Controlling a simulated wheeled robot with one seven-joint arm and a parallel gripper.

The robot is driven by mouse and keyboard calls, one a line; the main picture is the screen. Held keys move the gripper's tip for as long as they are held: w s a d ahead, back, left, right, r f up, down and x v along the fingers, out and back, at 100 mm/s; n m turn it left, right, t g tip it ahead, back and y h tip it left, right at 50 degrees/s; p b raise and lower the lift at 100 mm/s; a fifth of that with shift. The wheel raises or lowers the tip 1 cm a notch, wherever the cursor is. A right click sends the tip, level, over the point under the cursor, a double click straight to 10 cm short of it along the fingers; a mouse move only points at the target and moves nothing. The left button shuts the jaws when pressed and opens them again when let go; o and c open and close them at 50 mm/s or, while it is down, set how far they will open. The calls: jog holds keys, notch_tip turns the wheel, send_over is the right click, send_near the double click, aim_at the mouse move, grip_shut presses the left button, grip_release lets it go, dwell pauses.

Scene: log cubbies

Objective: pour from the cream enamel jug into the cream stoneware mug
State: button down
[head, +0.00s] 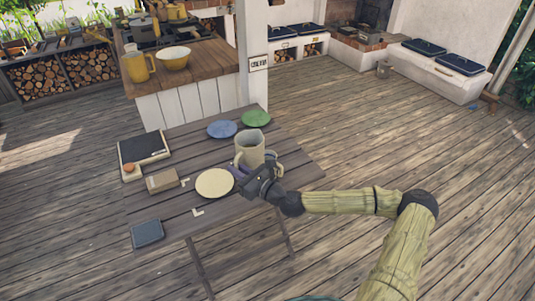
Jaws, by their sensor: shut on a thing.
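The cream enamel jug (251,144) is at the right part of the slatted wooden table, roughly upright, its open top showing. My gripper (257,179) is shut at the near side of the jug and covers its lower part. The exact grip point is hidden, and I cannot tell whether the jug is lifted or touches the table. A smaller cream shape (274,164), perhaps the cream stoneware mug, shows just right of the jug. The jug and my gripper hide much of it.
A cream plate (214,183) lies left of my gripper. Blue (221,129) and green (255,118) plates lie behind the jug. A scale (143,150), a small box (163,182) and a dark slab (147,233) are at the left. A white post (253,60) stands behind.

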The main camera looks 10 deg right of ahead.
jog(key=shift+r+p, duration=0.7)
jog(key=shift+r, duration=0.55)
jog(key=shift+f, duration=0.1)
jog(key=shift+d+f, duration=0.1)
jog(key=shift+f, duration=0.1)
jog(key=s+d+f+m+t+h+p, duration=0.4)
jog(key=d+f+m+h, duration=0.4)
jog(key=d+f+h, duration=0.2)
jog(key=shift+s+d+f+h+p, duration=0.3)
jog(key=shift+s+d+h, duration=0.5)
jog(key=shift+d, duration=0.4)
